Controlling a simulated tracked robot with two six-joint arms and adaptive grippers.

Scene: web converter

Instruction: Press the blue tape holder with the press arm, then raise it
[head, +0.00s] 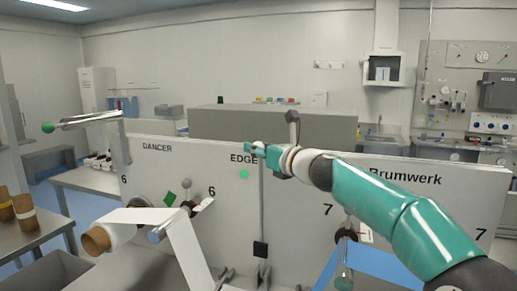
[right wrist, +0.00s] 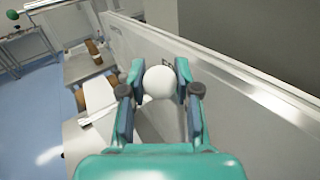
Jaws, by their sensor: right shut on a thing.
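My right gripper (head: 262,149) reaches in from the right, near the EDGE label at the top of the machine panel. In the right wrist view its two fingers (right wrist: 159,88) are shut on a white ball knob (right wrist: 159,80). A thin grey upright rod (head: 262,205) runs down the panel below the gripper to a black block (head: 260,249). I cannot tell whether the knob and rod are one press arm; the gripper hides the rod's top. I cannot pick out the blue tape holder for certain. My left gripper is not in view.
A grey lever (head: 293,130) stands up just right of the gripper. A dancer arm with a green ball (head: 48,127) juts out at the left. A white web roll (head: 122,228) and its strip hang before the panel (head: 300,225). A blue surface (head: 375,268) lies lower right.

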